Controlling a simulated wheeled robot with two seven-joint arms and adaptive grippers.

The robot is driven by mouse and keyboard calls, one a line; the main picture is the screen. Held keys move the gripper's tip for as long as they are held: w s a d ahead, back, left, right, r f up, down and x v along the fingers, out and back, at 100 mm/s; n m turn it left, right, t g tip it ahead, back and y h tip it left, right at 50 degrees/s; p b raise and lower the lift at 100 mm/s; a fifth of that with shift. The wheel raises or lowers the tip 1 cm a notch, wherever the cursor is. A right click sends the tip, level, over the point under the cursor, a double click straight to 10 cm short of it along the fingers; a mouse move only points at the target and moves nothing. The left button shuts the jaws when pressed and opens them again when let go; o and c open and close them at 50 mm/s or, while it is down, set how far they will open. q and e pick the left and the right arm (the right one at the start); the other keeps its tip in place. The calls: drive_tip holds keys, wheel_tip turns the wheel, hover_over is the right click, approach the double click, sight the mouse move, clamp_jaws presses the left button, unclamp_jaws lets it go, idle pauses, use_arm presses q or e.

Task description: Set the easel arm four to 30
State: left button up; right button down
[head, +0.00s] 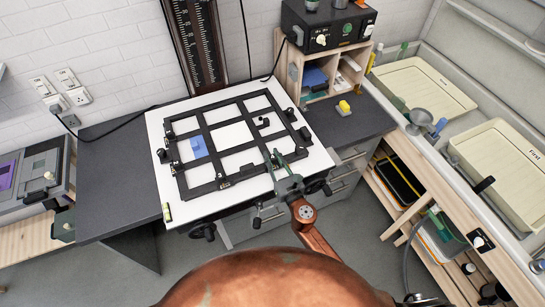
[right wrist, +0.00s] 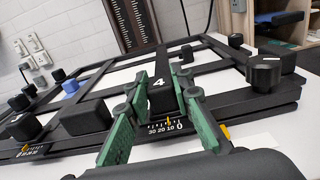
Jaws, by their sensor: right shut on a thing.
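The black easel frame (head: 207,103) with crossing bars lies on a white board (head: 157,130) on the enlarger table. The arm four slider (right wrist: 161,98), a black block marked "4", sits at the near edge of the easel. My right gripper (head: 276,160) is shut on this block, with its green fingers (right wrist: 160,85) on either side in the right wrist view. Below the block, a white scale (right wrist: 165,127) reads 30, 20, 10, 0 from left to right. A small yellow pointer there appears near 10. My left gripper is not in view.
A blue piece (head: 199,147) lies inside the easel frame at the left. Other black knobs (right wrist: 264,69) stand along the frame. The enlarger column (head: 196,45) rises behind. Trays (head: 424,88) stand in the sink at the right. The dark worktop (head: 113,180) left of the board is clear.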

drive_tip(key=shift+s+a, duration=0.2)
drive_tip(key=shift+a, duration=0.3)
drive_tip(key=shift+s+a, duration=0.15)
drive_tip(key=shift+a, duration=0.35)
drive_tip(key=c, duration=1.8)
unclamp_jaws()
drive_tip(key=shift+d, duration=0.2)
drive_tip(key=shift+o, duration=0.6)
drive_tip(key=shift+a, duration=0.1)
drive_tip(key=v, duration=1.2)
